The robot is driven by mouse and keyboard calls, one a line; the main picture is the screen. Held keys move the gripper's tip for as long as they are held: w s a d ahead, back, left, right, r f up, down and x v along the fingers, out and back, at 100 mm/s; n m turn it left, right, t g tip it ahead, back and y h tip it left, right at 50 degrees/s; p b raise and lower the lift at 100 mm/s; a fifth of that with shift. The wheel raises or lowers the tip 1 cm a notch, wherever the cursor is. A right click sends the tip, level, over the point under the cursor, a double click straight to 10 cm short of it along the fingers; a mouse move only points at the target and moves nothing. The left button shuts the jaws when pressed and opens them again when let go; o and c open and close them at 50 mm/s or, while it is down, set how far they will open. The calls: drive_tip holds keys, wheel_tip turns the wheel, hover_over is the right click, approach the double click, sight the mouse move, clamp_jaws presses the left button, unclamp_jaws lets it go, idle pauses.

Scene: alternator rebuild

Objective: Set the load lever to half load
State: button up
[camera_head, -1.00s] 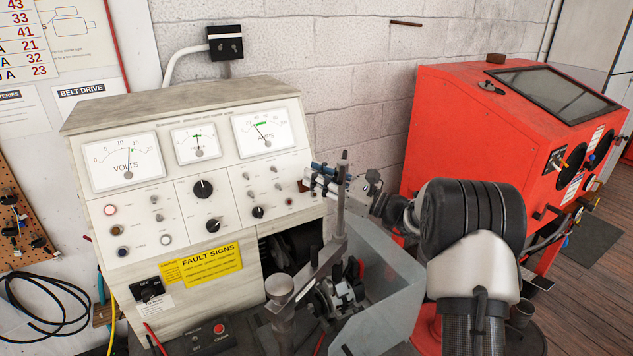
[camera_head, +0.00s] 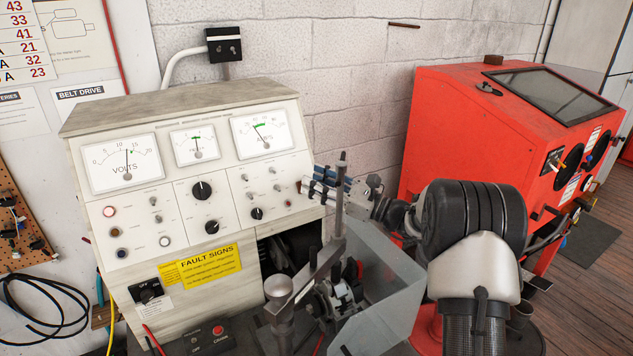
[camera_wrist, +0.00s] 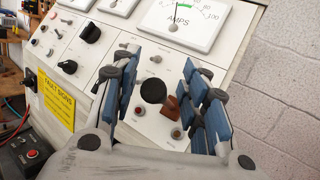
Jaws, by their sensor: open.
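The load lever appears to be the small brown piece (camera_wrist: 171,107) with a round black end (camera_wrist: 153,90) at the right of the test bench's sloping panel. In the head view its brown part (camera_head: 299,187) shows only as a small patch beside my fingertips. My gripper (camera_wrist: 165,78) is open, its blue-padded fingers on either side of the lever in the wrist view. I cannot tell whether a pad touches it. In the head view my gripper (camera_head: 316,184) is at the panel's right edge.
The panel has several knobs, such as a black one (camera_head: 257,213), and small switches near my fingers. A grey metal post (camera_head: 341,205) stands in front of my gripper in the head view.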

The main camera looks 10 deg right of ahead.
drive_tip(key=v, duration=1.1)
drive_tip(key=shift+s+d, duration=0.2)
